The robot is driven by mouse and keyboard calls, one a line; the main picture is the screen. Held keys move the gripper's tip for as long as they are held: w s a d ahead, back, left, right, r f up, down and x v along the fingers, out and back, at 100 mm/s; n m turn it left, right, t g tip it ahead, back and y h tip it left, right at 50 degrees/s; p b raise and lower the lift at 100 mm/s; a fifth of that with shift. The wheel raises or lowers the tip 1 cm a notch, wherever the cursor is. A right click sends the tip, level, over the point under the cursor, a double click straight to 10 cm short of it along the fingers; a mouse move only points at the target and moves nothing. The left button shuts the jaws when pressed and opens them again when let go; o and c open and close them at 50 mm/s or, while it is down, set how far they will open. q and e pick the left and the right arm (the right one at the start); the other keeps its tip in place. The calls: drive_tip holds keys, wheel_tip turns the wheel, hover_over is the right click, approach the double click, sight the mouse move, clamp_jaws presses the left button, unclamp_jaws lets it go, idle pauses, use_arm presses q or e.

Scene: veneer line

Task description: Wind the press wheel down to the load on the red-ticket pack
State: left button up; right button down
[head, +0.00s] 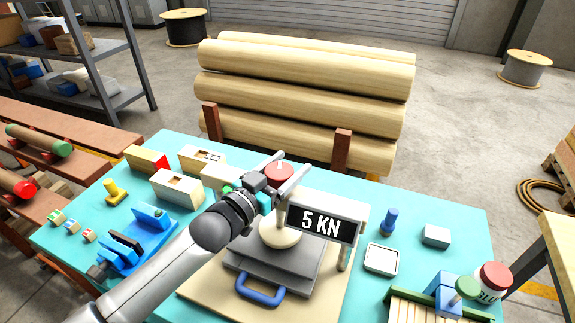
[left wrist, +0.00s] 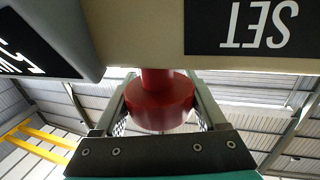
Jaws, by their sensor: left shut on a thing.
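The press stands on the right half of the turquoise table, with a display (head: 321,224) reading 5 KN. Its red wheel (head: 279,172) sits on top and shows in the left wrist view (left wrist: 158,106) between my fingers. My left gripper (head: 281,181) is shut on this wheel, one finger on each side. Below are a cream round pressing disc (head: 280,232) and grey plates (head: 290,265) with a blue handle (head: 260,292). A wooden block with a red end (head: 147,160) lies at the table's back left; I cannot tell whether it is the red-ticket pack. My right gripper is out of view.
Other wooden blocks (head: 176,188) lie left of the press. A blue fixture (head: 139,240) is at the left front. A white-rimmed tray (head: 381,260) and a blue peg (head: 388,221) are at right. Stacked logs (head: 300,92) stand behind the table.

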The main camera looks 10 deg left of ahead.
use_arm(q)
drive_tip(key=shift+d+r+m+g+h+p, duration=0.1)
drive_tip(key=shift+m+g+h+p, duration=0.25)
drive_tip(key=shift+m+g+h, duration=0.35)
drive_tip(key=shift+s+d+m+h, duration=0.15)
drive_tip(key=shift+m+h, duration=0.25)
drive_tip(key=shift+h, duration=0.2)
drive_tip(key=o, duration=1.3)
drive_tip(key=v, duration=1.5)
drive_tip(key=shift+a, duration=0.25)
